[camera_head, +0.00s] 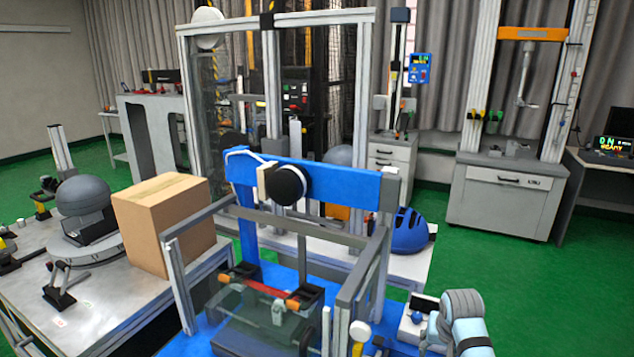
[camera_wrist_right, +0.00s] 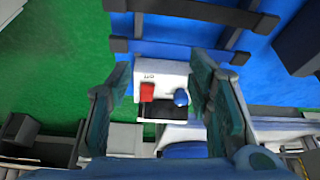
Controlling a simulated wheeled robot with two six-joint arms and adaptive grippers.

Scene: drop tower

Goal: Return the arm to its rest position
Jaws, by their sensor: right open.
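My right arm (camera_head: 466,322) comes in at the lower right of the head view. Its gripper shows in the right wrist view (camera_wrist_right: 160,80) with its two fingers spread wide apart and nothing held between them. A white control box (camera_wrist_right: 150,68) with a red button (camera_wrist_right: 147,92), a blue knob (camera_wrist_right: 181,97) and a dark screen lies beyond the fingers. In the head view the control box (camera_head: 408,331) sits just left of my right arm, partly hidden by it. My left gripper is not in view.
The drop tower, with a blue crossbar (camera_head: 345,187) and grey posts, stands left of my right arm. A cardboard box (camera_head: 165,222) and a grey helmet (camera_head: 84,197) stand on the left table. A blue helmet (camera_head: 411,231) lies behind. Green floor (camera_head: 520,280) is clear at right.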

